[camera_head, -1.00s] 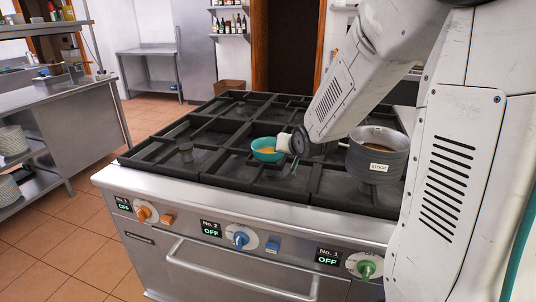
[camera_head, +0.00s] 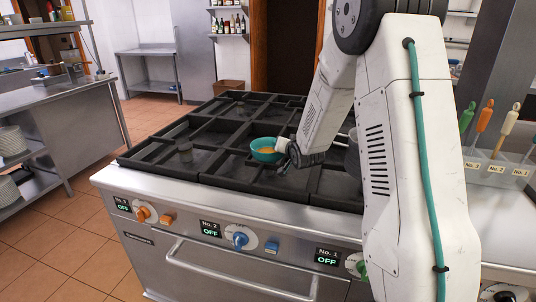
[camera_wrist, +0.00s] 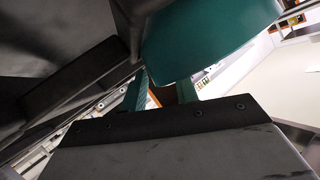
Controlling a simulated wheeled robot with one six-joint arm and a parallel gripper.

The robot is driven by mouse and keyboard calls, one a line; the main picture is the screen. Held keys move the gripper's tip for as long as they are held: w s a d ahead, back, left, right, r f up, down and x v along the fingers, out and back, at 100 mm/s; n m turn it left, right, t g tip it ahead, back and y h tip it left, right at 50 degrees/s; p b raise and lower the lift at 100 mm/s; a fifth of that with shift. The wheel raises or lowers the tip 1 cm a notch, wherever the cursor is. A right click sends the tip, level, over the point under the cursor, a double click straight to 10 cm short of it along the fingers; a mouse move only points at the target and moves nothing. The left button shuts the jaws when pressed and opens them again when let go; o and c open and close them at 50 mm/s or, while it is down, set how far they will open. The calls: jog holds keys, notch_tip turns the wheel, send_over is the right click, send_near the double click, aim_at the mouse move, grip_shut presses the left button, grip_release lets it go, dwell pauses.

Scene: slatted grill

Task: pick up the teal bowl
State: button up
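In the wrist view the bowl (camera_wrist: 212,40) fills the upper middle, very close, and cuts off part of the right finger. My gripper (camera_head: 281,147) is at the bowl's right side in the head view. In the wrist view its two fingers (camera_wrist: 163,84) stand apart with a gap between them. The fingertips are partly hidden, and I cannot tell whether they touch the bowl.
The black grill (camera_head: 215,155) has raised bars around the bowl. A grey pot (camera_head: 353,158) stands right of the bowl, mostly hidden by my arm. Colored-handled utensils (camera_head: 484,118) stand in a holder at the right. The grill's left part is mostly clear.

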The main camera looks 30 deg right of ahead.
grip_shut()
jog(key=shift+r, duration=0.15)
dwell(0.4)
